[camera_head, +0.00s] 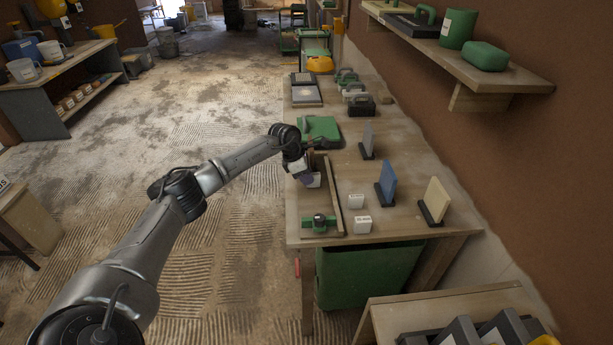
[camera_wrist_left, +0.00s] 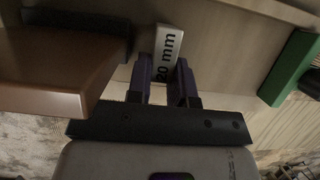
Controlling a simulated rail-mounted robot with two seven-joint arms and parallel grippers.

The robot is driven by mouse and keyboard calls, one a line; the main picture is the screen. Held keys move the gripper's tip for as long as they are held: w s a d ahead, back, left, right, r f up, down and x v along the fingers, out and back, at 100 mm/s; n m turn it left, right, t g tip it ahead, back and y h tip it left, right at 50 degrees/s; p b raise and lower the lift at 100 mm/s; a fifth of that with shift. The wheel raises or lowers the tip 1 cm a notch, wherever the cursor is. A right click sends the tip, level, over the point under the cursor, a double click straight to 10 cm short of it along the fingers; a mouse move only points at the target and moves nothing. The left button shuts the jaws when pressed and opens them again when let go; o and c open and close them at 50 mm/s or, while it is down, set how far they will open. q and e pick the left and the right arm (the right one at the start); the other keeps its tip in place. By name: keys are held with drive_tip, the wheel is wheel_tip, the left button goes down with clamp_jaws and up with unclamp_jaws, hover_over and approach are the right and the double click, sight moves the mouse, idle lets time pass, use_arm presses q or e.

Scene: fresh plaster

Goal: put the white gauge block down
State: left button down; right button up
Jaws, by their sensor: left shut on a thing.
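A white gauge block (camera_wrist_left: 168,42) marked "20 mm" sits between the two fingers of my left gripper (camera_wrist_left: 165,82) in the left wrist view. In the head view the left gripper (camera_head: 306,175) is at the left edge of the workbench (camera_head: 385,215), with the white block (camera_head: 314,181) at its tip. The gripper is shut on this block. From these views I cannot tell whether the block touches the bench top. My right gripper is not in view.
Two other white blocks (camera_head: 356,201) (camera_head: 362,225) stand right of a long wooden strip (camera_head: 333,200). A green-and-black tool (camera_head: 319,223) lies at the strip's near end. Grey, blue and cream upright panels (camera_head: 387,183) stand farther right. A brown piece (camera_wrist_left: 55,75) is close left of the gripper.

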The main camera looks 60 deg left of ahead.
use_arm(q)
drive_tip(key=shift+f, duration=0.15)
drive_tip(key=c, duration=1.3)
unclamp_jaws()
